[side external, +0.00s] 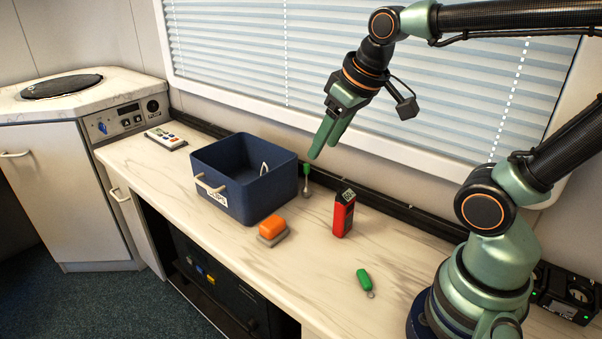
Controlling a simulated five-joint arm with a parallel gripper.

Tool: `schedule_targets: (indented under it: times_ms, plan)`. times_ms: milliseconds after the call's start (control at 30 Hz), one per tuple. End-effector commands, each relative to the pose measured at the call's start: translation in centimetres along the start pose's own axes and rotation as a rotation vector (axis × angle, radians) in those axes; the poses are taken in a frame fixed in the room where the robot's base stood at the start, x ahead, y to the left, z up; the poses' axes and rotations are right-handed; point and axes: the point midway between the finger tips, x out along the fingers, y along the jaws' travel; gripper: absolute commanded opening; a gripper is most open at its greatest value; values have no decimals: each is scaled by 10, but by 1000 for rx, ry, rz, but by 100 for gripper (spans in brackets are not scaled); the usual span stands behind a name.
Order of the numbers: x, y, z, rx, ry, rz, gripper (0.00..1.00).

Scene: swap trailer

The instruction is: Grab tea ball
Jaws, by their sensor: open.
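A small upright item with a green handle and a thin metal stem ending in a small rounded metal end (307,182) is at the back of the counter, just right of the blue bin. It looks like the tea ball, though it is small in view. My gripper (321,149) hangs above and slightly right of it, with its green fingers pointing down and left. The fingers are open and empty, and appear apart from the item. The exact gap in depth cannot be told.
A blue bin (222,188) with a pale handle stands left. A remote (166,138) is far left. The window blind (240,60) is behind.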

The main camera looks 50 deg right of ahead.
Motion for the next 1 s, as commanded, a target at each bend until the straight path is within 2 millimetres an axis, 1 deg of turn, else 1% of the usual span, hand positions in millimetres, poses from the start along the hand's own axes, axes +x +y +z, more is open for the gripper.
schedule_targets:
  times_ms: [33, 100, 267, 367, 500, 600, 733, 900, 1000]
  plan:
    - [2, 6, -11, 3, -28, 7, 57]
    - [5, 15, -27, 4, -64, 14, 57]
    - [18, 37, -60, 3, -143, 24, 57]
    - [31, 52, -78, 4, -194, 26, 57]
    - [55, 77, -100, 8, -263, 25, 57]
    - [76, 96, -111, 11, -313, 20, 57]
    - [105, 120, -120, 14, -372, 10, 57]
    - [137, 146, -122, 19, -432, -6, 57]
    - [149, 154, -122, 20, -451, -12, 57]
